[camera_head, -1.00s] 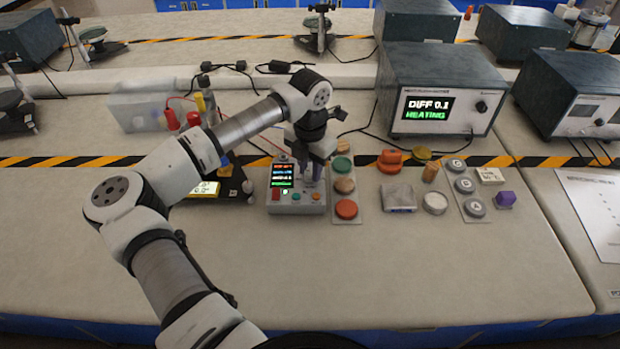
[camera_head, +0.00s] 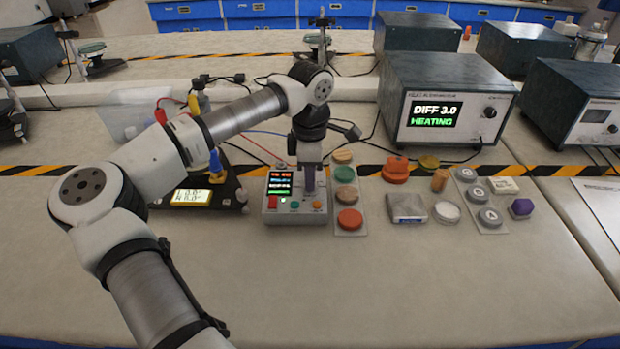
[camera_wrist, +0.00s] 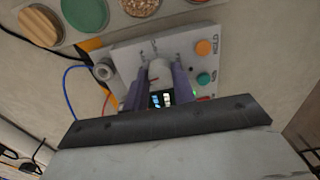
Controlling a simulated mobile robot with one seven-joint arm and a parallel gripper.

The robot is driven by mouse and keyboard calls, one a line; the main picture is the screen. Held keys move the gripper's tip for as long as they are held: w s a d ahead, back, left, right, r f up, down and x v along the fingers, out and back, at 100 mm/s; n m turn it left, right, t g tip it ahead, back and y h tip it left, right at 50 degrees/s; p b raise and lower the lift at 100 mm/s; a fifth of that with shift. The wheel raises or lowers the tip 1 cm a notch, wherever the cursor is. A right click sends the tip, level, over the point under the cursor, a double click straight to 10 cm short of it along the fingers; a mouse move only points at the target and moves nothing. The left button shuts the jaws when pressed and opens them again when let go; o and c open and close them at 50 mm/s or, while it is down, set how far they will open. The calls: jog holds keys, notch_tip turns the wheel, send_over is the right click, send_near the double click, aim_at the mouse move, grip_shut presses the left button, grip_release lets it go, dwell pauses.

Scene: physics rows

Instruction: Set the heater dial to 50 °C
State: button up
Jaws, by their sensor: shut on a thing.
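A grey control box (camera_head: 295,210) stands on the bench, with a small lit screen (camera_head: 280,183), a red, a green and an orange button. In the wrist view the box (camera_wrist: 125,57) shows a pale round dial (camera_wrist: 158,70) with markings around it. My gripper (camera_head: 309,187) is over the right part of the box, pointing down. In the wrist view its two purple fingers (camera_wrist: 160,88) are shut on the dial, one on each side. The fingers partly hide the dial's scale, and its setting cannot be read. The heater unit (camera_head: 450,97) behind reads "DIFF 3.0 HEATING".
A strip of coloured discs (camera_head: 346,197) stands close right of the box. A black instrument with a lit yellow display (camera_head: 191,197) is close on the left. Cables run behind. Jars and weights (camera_head: 407,207) lie further right. The front of the bench is clear.

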jog(key=shift+m, duration=1)
jog(key=shift+b, duration=0.3)
jog(key=o, duration=1)
jog(key=shift+r, duration=0.1)
notch_tip(320, 180, up, 14)
jog(key=shift+b, duration=0.4)
jog(key=shift+f, duration=0.2)
